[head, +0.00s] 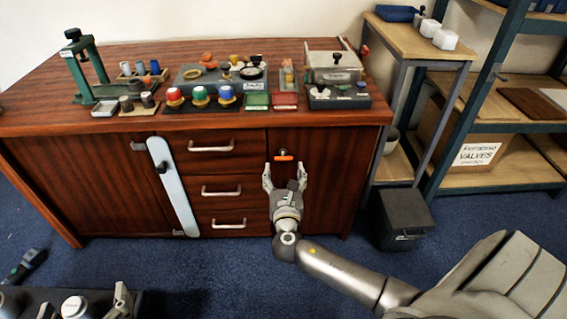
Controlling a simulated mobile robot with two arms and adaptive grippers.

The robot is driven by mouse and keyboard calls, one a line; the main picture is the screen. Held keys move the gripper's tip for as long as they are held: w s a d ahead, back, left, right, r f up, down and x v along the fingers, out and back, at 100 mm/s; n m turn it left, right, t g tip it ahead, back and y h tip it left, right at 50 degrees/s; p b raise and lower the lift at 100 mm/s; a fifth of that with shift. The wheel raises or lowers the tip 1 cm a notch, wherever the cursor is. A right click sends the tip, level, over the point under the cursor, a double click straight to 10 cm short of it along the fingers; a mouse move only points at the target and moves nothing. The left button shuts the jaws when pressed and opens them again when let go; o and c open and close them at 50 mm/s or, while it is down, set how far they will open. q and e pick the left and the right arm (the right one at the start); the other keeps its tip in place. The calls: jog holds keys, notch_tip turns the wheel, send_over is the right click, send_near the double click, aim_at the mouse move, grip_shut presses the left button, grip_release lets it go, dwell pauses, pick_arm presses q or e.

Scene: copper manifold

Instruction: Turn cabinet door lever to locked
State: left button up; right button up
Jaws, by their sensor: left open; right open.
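The cabinet door lever (284,157) is a small orange bar on a dark pivot, high on the right-hand wooden door (337,175). It lies about horizontal. My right gripper (285,175) is in front of this door, just below the lever in the picture. Its two fingers are spread and point up, with nothing between them. Whether they touch the door is unclear. My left gripper (84,300) shows only in part at the bottom left edge, fingers apart, far from the lever.
The cabinet top (135,55) holds valves, colored knobs and small trays. Drawers with handles (221,191) and a pale blue strip (173,186) are left of the door. A black bin (401,218) stands right of the cabinet, near a shelf rack (485,125). Blue carpet lies in front.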

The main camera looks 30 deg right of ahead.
aim_at(283, 160)
jog(key=b+x, duration=0.1)
jog(key=x, duration=0.3)
jog(key=shift+f, duration=0.1)
pick_arm(q)
notch_tip(283, 160, up, 6)
jog(key=w+d+t+h, duration=0.1)
jog(key=t, duration=0.2)
jog(key=shift+r+t, duration=0.2)
jog(key=shift+t, duration=0.2)
pick_arm(e)
jog(key=shift+w+d, duration=0.4)
jog(key=shift+w, duration=0.2)
pick_arm(q)
jog(key=shift+d, duration=0.1)
pick_arm(e)
jog(key=c, duration=1)
